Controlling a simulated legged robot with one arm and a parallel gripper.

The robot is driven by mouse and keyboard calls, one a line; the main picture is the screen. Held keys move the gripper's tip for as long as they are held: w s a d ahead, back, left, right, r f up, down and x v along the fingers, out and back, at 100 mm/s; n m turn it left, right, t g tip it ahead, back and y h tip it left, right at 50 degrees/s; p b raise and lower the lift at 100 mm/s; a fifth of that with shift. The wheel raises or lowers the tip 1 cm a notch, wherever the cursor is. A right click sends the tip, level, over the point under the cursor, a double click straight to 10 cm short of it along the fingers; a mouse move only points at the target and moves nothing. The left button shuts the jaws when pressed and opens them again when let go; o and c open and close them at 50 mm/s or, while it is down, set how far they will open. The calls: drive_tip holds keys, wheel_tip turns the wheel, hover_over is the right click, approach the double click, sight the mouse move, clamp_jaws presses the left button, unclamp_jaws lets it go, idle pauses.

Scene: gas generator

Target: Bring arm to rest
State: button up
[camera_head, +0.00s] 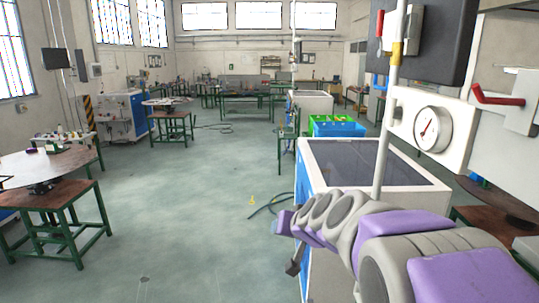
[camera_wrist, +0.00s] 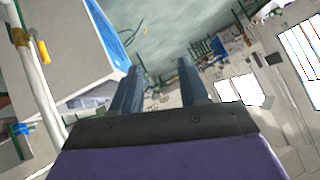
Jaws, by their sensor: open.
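My arm, purple and grey, reaches across the right side of the head view in front of a white and blue cabinet (camera_head: 312,165) with a dark top. My gripper (camera_head: 288,246) is at the arm's far end, beside the cabinet's left side, and is partly hidden there by the arm. In the wrist view, the two dark fingers of my gripper (camera_wrist: 158,82) stand apart with nothing between them. The wrist view looks tilted, with the cabinet at upper left and the floor and windows beyond.
A white panel with a round gauge (camera_head: 432,129), a red-handled lever (camera_head: 497,97) and a vertical pipe (camera_head: 386,120) stand close by the arm at right. A green-legged table (camera_head: 62,205) is at left. The floor (camera_head: 190,215) between is mostly open, with a cable near the cabinet.

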drive_tip(key=s+d+f+g+h+b, duration=0.1)
drive_tip(key=s+d+f+g+b, duration=0.1)
drive_tip(key=s+f, duration=0.5)
drive_tip(key=s+d+f+g+h+b, duration=0.1)
drive_tip(key=s+d+f+g, duration=0.3)
drive_tip(key=s, duration=1.6)
drive_tip(key=s+d+f+g+h+b, duration=0.1)
drive_tip(key=s+d+f+g+b, duration=0.2)
drive_tip(key=s+f, duration=0.6)
drive_tip(key=s+d+g, duration=0.1)
drive_tip(key=s+g, duration=0.1)
drive_tip(key=s, duration=0.3)
drive_tip(key=shift+f+n+h, duration=0.3)
drive_tip(key=shift+f+h, duration=0.05)
drive_tip(key=shift+h, duration=0.05)
